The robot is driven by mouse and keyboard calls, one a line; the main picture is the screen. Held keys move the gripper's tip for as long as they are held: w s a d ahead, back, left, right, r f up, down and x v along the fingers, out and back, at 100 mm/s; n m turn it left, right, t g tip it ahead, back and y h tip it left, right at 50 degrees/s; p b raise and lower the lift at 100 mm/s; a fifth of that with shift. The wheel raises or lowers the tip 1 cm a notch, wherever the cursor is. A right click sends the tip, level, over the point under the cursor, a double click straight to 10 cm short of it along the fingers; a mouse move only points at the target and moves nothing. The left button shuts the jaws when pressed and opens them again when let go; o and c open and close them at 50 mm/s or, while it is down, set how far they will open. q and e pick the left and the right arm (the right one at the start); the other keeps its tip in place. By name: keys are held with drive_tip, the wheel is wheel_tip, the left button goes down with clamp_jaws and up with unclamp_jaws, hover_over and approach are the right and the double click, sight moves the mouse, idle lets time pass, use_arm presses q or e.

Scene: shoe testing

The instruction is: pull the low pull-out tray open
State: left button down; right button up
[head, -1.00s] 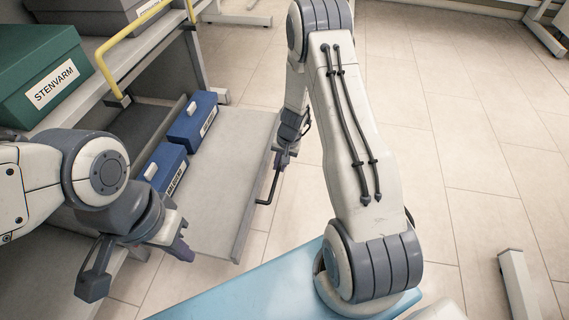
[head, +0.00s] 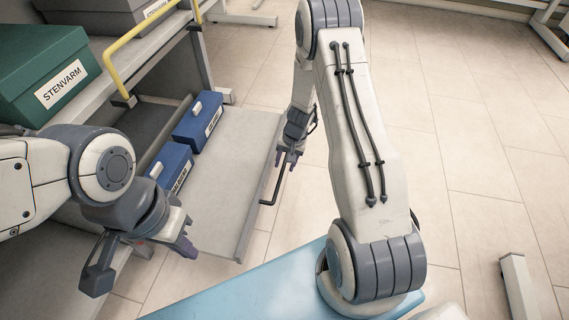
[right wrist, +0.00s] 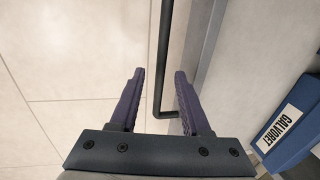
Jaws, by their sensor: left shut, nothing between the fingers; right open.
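The low pull-out tray (head: 235,165) is a grey board that sticks well out from under the shelf. Its black bar handle (head: 270,202) is on its right front edge. My right gripper (head: 287,160) is at the handle. In the right wrist view, the open fingers (right wrist: 159,74) stand on either side of the handle bar (right wrist: 166,40), which shows apart from both fingertips; its bent end passes by the right finger. My left gripper (head: 188,247) is shut and empty, to the left of the tray's near corner.
Two blue boxes (head: 198,118) (head: 172,160) stand on the tray's inner part. A green STENVARM box (head: 40,75) is on the upper shelf, by a yellow rail (head: 128,38). A light blue surface (head: 270,285) is in front. The floor on the right is mostly clear.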

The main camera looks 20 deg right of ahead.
wheel_tip(320, 180, up, 9)
drive_tip(key=s+d+p, duration=0.1)
drive_tip(key=p, duration=0.4)
drive_tip(key=shift+d, duration=0.2)
